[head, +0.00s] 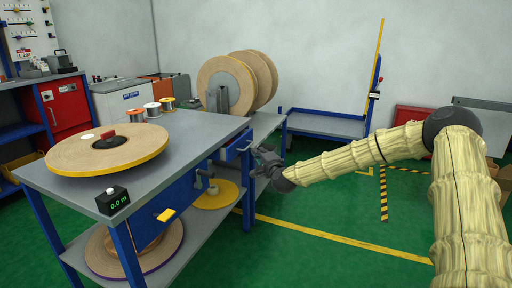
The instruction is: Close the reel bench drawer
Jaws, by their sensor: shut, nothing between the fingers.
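The reel bench (205,128) has a grey top and blue legs and stands at the left of the head view. A blue drawer (237,149) shows under the right end of its top and sticks out a little past the edge; how far it is open is hard to tell. My gripper (261,154) is shut and empty, just right of the drawer front, with its fingers pointing up and left. I cannot tell whether it touches the drawer or its handle.
A large wooden reel (70,155) and a small black counter (112,201) sit on the bench top. A yellow tab (166,215) sticks out from the bench front. A lower shelf holds more reels (217,195).

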